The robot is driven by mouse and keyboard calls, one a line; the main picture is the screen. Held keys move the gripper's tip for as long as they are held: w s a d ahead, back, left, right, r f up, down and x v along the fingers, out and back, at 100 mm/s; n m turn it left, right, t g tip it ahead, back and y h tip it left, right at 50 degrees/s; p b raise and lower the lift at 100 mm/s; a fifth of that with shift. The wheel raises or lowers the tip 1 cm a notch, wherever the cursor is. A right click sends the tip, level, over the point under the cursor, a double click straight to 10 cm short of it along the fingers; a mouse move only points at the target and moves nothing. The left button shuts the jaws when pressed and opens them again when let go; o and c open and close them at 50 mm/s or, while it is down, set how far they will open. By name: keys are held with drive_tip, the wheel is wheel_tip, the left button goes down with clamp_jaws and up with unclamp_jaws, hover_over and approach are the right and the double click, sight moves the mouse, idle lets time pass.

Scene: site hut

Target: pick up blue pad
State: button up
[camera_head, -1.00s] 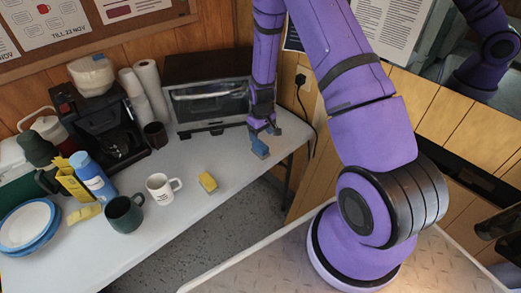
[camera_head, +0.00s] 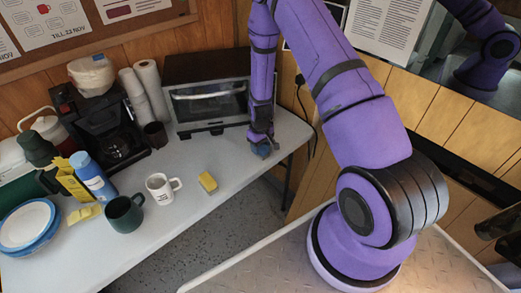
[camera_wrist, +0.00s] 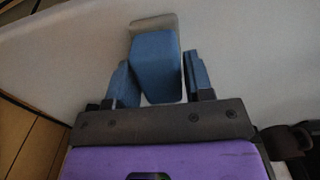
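The blue pad (camera_wrist: 157,68) lies on the white table, between my gripper's two fingers in the wrist view. A grey-beige piece (camera_wrist: 154,22) shows at its far end. My gripper (camera_wrist: 160,82) has blue fingertips, one on each side of the pad. The fingers stand apart, with thin gaps beside the pad, and look open. In the head view my gripper (camera_head: 264,149) is low over the table's right end, in front of the toaster oven; there the pad is mostly hidden and hard to tell from the fingertips.
A toaster oven (camera_head: 207,92) stands behind my gripper. A yellow block (camera_head: 208,183), a white mug (camera_head: 160,189), a dark green mug (camera_head: 124,213) and a blue bottle (camera_head: 93,178) stand to the left. The table's front right edge is close to my gripper.

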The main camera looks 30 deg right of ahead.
drive_tip(key=c, duration=0.5)
drive_tip(key=shift+r, duration=0.2)
drive_tip(key=shift+r, duration=0.5)
wheel_tip(320, 180, up, 2)
drive_tip(key=shift+r, duration=0.1)
drive_tip(key=s, duration=0.5)
drive_tip(key=s+r, duration=0.1)
drive_tip(key=s, duration=0.4)
drive_tip(key=s+a, duration=0.1)
drive_tip(key=s, duration=0.5)
drive_tip(key=shift+r, duration=0.25)
